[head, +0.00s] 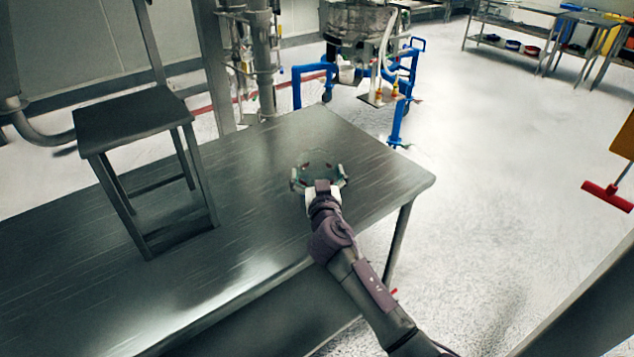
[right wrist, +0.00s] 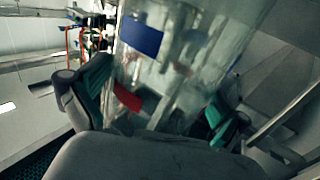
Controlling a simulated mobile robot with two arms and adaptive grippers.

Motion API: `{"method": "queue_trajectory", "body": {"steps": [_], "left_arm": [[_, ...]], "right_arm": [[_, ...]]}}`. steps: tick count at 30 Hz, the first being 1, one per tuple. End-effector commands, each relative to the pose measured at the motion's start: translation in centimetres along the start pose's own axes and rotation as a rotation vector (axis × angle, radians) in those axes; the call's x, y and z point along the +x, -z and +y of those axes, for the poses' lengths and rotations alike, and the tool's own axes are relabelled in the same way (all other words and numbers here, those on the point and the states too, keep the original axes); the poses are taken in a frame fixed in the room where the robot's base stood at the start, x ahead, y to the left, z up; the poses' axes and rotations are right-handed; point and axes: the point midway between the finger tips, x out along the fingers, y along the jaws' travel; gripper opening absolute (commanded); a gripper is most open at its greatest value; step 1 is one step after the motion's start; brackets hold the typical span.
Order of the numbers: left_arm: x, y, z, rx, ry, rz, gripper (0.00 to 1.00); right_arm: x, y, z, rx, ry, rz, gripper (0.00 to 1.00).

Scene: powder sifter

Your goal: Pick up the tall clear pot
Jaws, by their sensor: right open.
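The tall clear pot (head: 318,165) stands on the metal table near its right end. It is see-through and hard to make out in the head view. My right gripper (head: 319,178) reaches it from the front, open, with one finger on each side of the pot. In the right wrist view the clear pot (right wrist: 185,65) fills the middle, upright but slanted in the picture, between the two green-padded fingers of the gripper (right wrist: 158,98). I cannot tell whether the pads touch the pot. My left gripper is not in view.
The metal table (head: 240,260) is bare around the pot. A dark metal stand (head: 135,120) like a stool stands on its left part. Behind the table is a machine with a blue wheeled frame (head: 300,85). Open floor lies to the right.

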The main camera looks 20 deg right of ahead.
Motion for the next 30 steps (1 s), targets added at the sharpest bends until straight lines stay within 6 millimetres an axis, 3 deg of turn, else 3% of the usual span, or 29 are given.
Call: {"method": "queue_trajectory", "body": {"steps": [4, 12, 14, 21, 30], "left_arm": [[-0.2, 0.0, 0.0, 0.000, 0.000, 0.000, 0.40], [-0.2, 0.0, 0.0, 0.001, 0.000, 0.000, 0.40], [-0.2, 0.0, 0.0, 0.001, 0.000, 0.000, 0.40], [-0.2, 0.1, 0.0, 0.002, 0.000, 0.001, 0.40], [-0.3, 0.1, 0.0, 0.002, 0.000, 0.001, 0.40]], "right_arm": [[1.6, 0.0, -0.1, -0.001, 0.001, -0.001, 1.00], [1.9, -0.1, -0.1, 0.000, 0.001, 0.000, 1.00], [1.9, -0.1, -0.1, 0.000, 0.001, 0.000, 0.93], [1.9, -0.1, -0.1, 0.000, 0.001, -0.001, 0.53], [1.9, 0.2, -0.1, 0.001, 0.001, 0.000, 0.53]]}}
